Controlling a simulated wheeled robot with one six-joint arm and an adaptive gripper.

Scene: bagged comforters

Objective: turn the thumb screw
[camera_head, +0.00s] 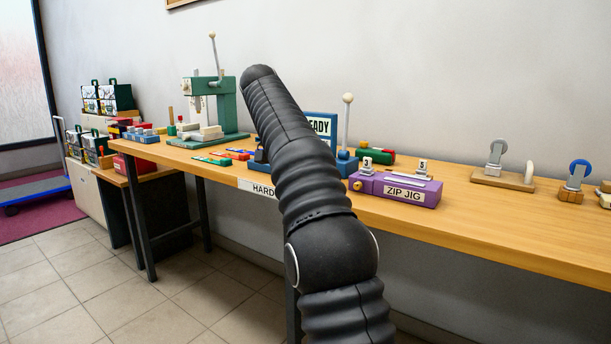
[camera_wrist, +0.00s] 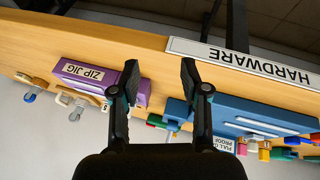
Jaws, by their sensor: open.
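A small brass-coloured round knob (camera_head: 357,185), which looks like the thumb screw, sits on the left end of the purple ZIP JIG block (camera_head: 405,188). The jig stands upright on the wooden bench. The jig also shows in the wrist view (camera_wrist: 92,80), upside down and left of centre; I cannot make out the knob there, where a finger covers part of the jig's end. My gripper (camera_wrist: 160,72) is open and empty, apart from the jig, between it and a blue fixture. In the head view my gripper is hidden behind my arm.
The blue fixture (camera_wrist: 255,115) lies right of my gripper in the wrist view. A white-knobbed lever (camera_head: 347,120) stands beside the jig. A green press (camera_head: 222,105) stands farther left, and caster wheels (camera_head: 497,158) stand right. The bench front (camera_head: 480,235) is clear.

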